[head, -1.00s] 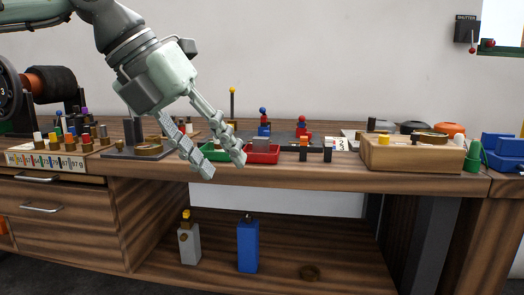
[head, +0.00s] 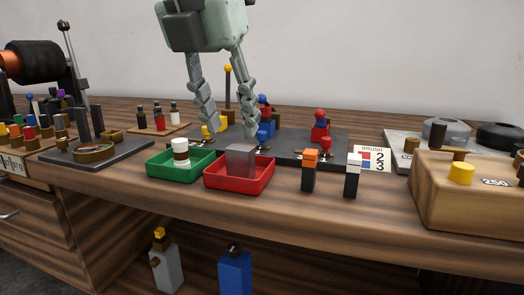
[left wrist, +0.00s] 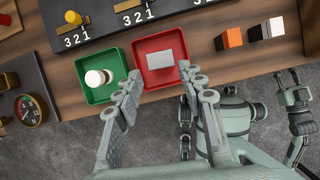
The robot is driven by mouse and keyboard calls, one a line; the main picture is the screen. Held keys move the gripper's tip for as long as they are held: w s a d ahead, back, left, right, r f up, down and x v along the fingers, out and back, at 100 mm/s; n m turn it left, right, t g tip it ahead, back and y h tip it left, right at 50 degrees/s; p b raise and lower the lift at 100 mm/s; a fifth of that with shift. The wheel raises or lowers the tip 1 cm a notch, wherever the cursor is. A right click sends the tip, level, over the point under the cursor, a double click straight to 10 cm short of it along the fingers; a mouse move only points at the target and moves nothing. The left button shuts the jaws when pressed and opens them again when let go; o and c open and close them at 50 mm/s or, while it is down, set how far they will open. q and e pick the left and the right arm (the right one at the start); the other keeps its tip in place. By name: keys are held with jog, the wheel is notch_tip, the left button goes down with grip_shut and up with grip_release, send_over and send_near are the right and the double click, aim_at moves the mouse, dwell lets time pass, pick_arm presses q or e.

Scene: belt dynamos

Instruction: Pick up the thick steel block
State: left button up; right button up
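The steel block (head: 240,160) is a grey box standing in the red tray (head: 240,187) near the front of the bench. In the left wrist view the block (left wrist: 160,62) lies in the red tray (left wrist: 141,44), in front of the fingertips and between their lines. My left gripper (head: 230,133) is open and empty, its fingers spread above and behind the trays. It also shows in the left wrist view (left wrist: 160,80). My right gripper cannot be made out in the head view.
A green tray (head: 168,173) with a white cylinder (head: 181,151) stands left of the red tray. An orange-topped block (head: 309,170) and a white-topped block (head: 352,175) stand to the right. Behind is a dark plate (head: 345,144) with levers. A wooden box (head: 470,205) is far right.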

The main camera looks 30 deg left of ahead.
aim_at(238, 149)
pick_arm(q)
jog(key=shift+w+f, duration=0.15)
jog(key=shift+f, duration=0.3)
jog(key=x, duration=0.5)
jog(key=shift+f+b, duration=0.25)
jog(key=shift+b, duration=0.1)
jog(key=shift+w+f, duration=0.3)
jog(key=shift+f, duration=0.15)
jog(key=shift+r, duration=0.1)
grip_shut()
pick_arm(e)
jog(key=a+r+t, duration=0.1)
jog(key=a+r+y, duration=0.1)
jog(key=r, duration=0.1)
jog(key=shift+w+r+t, duration=0.15)
jog(key=shift+t, duration=0.25)
